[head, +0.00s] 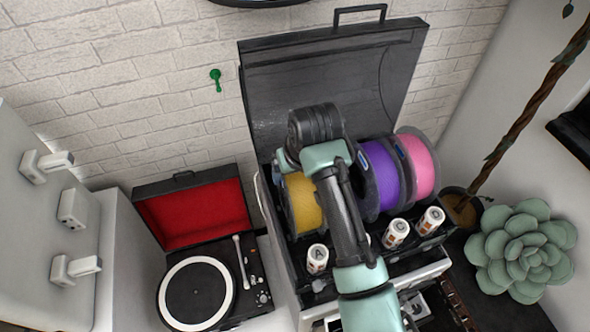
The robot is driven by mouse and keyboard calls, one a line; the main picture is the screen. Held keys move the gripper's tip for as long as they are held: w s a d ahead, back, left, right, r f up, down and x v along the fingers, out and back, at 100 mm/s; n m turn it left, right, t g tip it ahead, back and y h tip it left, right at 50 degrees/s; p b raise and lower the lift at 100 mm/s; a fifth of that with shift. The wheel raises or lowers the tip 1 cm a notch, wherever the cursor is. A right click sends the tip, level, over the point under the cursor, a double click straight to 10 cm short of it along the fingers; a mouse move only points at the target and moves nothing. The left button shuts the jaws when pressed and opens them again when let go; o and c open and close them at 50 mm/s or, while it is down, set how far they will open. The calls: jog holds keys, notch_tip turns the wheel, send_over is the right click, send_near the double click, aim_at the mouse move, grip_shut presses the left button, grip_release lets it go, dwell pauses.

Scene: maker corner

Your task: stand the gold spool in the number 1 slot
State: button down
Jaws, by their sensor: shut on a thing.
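The gold spool (304,203) stands upright at the left end of the row in the black open case (330,75), partly hidden behind my arm. My gripper (287,160) is at the top of the gold spool, just below my wrist. Its fingers are mostly hidden by my arm, and it is shut on the gold spool. I cannot make out a number 1. The spool's base and slot are hidden.
A purple spool (381,175) and a pink spool (418,163) stand to the right of my arm. A red-lined record player (196,290) is at the left. A succulent (522,248) is at the right. The raised lid closes off the back.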

jog(key=shift+f, duration=0.25)
dwell(0.4)
jog(key=shift+c, duration=0.3)
grip_release()
jog(key=shift+o, duration=0.3)
jog(key=shift+s+f, duration=0.1)
jog(key=shift+f, duration=0.1)
jog(key=b+v, duration=0.2)
jog(key=v, duration=1.1)
jog(key=shift+r, duration=0.15)
